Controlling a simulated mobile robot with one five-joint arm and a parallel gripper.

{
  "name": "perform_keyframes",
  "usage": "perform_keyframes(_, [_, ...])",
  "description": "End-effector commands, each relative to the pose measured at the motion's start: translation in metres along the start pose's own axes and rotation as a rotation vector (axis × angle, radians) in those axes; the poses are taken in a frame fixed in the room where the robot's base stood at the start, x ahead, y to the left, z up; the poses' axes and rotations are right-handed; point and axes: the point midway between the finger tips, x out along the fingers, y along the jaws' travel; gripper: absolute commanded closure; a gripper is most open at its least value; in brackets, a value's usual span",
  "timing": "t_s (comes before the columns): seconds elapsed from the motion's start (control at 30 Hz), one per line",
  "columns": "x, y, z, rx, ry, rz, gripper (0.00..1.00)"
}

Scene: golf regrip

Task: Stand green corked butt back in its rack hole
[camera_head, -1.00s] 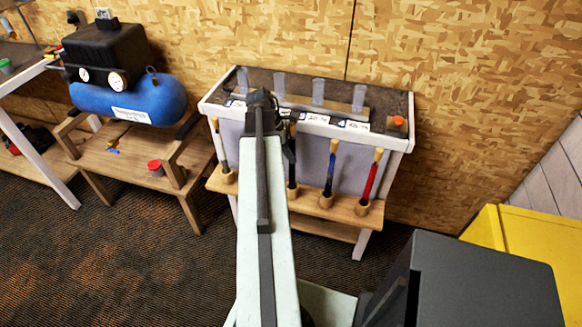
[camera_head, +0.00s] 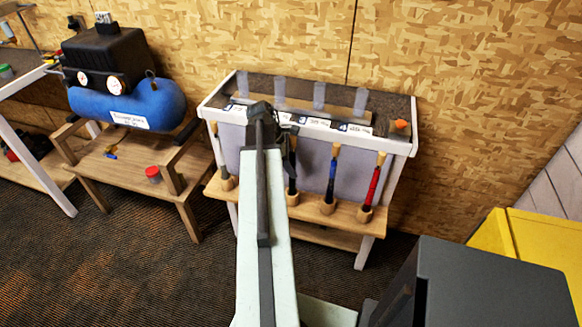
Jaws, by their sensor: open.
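The rack (camera_head: 210,188) is a wooden shelf with holed cups along the front of a white-framed bench. My gripper (camera_head: 287,128) is open, mostly hidden behind my arm's end, near the top of the black butt. I cannot see whether it touches that butt.
The bench (camera_head: 402,146) has labels along its front edge and an orange item (camera_head: 401,125) on top. A yellow bin (camera_head: 535,238) is at right.

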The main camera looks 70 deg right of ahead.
Motion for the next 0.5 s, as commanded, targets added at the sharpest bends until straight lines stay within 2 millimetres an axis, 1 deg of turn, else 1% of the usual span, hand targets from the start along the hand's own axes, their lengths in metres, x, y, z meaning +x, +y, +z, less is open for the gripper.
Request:
perform_keyframes(0.13, [-0.009, 0.0, 0.003, 0.0, 0.0, 0.0, 0.6])
perform_keyframes(0.27, [-0.03, 0.0, 0.004, -0.001, 0.0, 0.0, 0.6])
perform_keyframes(0.37, [-0.052, 0.0, 0.006, -0.001, 0.0, 0.0, 0.6])
perform_keyframes(0.5, [-0.087, 0.001, 0.006, -0.001, 0.0, 0.0, 0.6])
